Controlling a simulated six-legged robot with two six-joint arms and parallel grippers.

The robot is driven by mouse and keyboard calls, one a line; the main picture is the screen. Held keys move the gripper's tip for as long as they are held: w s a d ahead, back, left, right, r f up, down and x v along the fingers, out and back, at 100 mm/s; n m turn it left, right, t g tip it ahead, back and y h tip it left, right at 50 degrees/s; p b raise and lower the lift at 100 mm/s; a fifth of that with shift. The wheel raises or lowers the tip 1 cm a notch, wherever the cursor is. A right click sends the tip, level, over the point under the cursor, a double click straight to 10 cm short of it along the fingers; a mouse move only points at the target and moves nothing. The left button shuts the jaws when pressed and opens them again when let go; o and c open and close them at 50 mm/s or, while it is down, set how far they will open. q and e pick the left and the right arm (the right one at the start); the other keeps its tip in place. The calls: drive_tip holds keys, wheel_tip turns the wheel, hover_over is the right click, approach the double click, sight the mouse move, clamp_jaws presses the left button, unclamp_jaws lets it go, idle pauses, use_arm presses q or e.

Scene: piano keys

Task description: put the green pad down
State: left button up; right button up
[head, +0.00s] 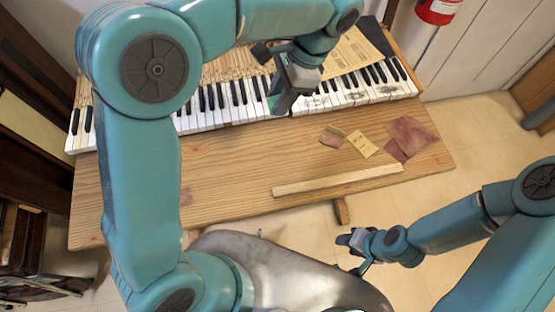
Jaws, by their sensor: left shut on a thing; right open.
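My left gripper (287,97) is above the piano keys (230,104), near the middle of the keyboard. It is shut on a small grey-green piece, which looks like the green pad (284,104). The fingers hide part of it. The pad's lower end is close to the front of the white keys; I cannot tell whether it touches them. My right gripper (352,246) is open and empty, low in front of the bench, well away from the pad.
The wooden bench (235,155) has clear room in front of the keys. A pale wooden strip (338,180) lies near its front edge. Reddish cloth pieces (411,134) and a yellow paper (362,144) lie at the right. Some white keys right of centre are smudged dark.

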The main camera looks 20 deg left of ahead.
use_arm(q)
drive_tip(key=shift+s+d+f+m+b, duration=0.1)
drive_tip(key=shift+s+d+m+b, duration=0.05)
drive_tip(key=shift+d+b, duration=0.2)
drive_tip(key=shift+s+d+f+m+b, duration=0.15)
drive_tip(key=shift+d+b, duration=0.1)
drive_tip(key=shift+d, duration=0.15)
drive_tip(key=f, duration=1.5)
drive_tip(key=shift+w+d, duration=0.2)
drive_tip(key=shift+d, duration=0.15)
wheel_tip(320, 180, down, 5)
drive_tip(key=shift+r, duration=0.1)
drive_tip(key=shift+s+b, duration=0.1)
drive_tip(key=shift+b, duration=0.3)
drive_tip(key=o, duration=0.9)
drive_tip(key=shift+o, duration=0.2)
